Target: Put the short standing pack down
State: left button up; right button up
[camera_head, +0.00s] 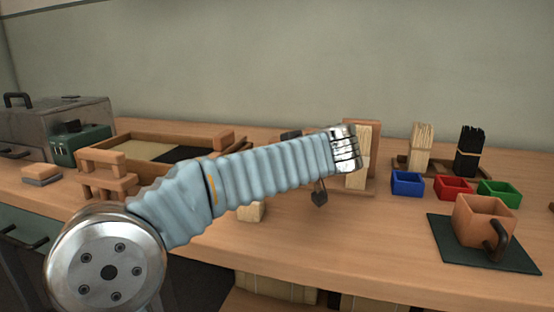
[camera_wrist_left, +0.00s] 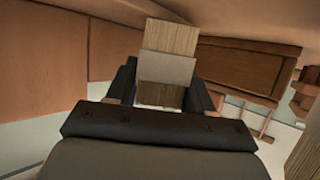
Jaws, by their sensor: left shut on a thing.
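My left gripper (camera_wrist_left: 160,88) is shut on a short pack of tan bristles with a pale band (camera_wrist_left: 168,68), which sits between its two dark fingers in the left wrist view. In the head view my blue-sleeved left arm crosses the middle and hides most of the gripper, so the gap between pack and table cannot be told. A pale bristle pack with a band (camera_head: 362,150) stands upright behind the arm's end. Another pale block (camera_head: 250,212) shows partly below the sleeve; I cannot tell whether it is the held pack. My right gripper is not in view.
A pale bundle (camera_head: 420,145) and a black bundle (camera_head: 468,150) stand at the back right. Blue (camera_head: 407,184), red (camera_head: 453,189) and green (camera_head: 498,194) bins sit before them. A brown mug (camera_head: 478,222) stands on a dark mat (camera_head: 450,250). A wooden tray (camera_head: 215,135) lies back left.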

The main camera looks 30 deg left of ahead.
pick_arm(q)
jog(key=o, duration=1)
jog(key=shift+o, duration=0.2)
jog(key=shift+d+r, duration=0.1)
jog(key=shift+r, duration=0.05)
jog(key=v, duration=1.1)
jog(key=shift+s+d, duration=0.2)
jog(key=shift+d, duration=0.15)
jog(key=shift+r, duration=0.1)
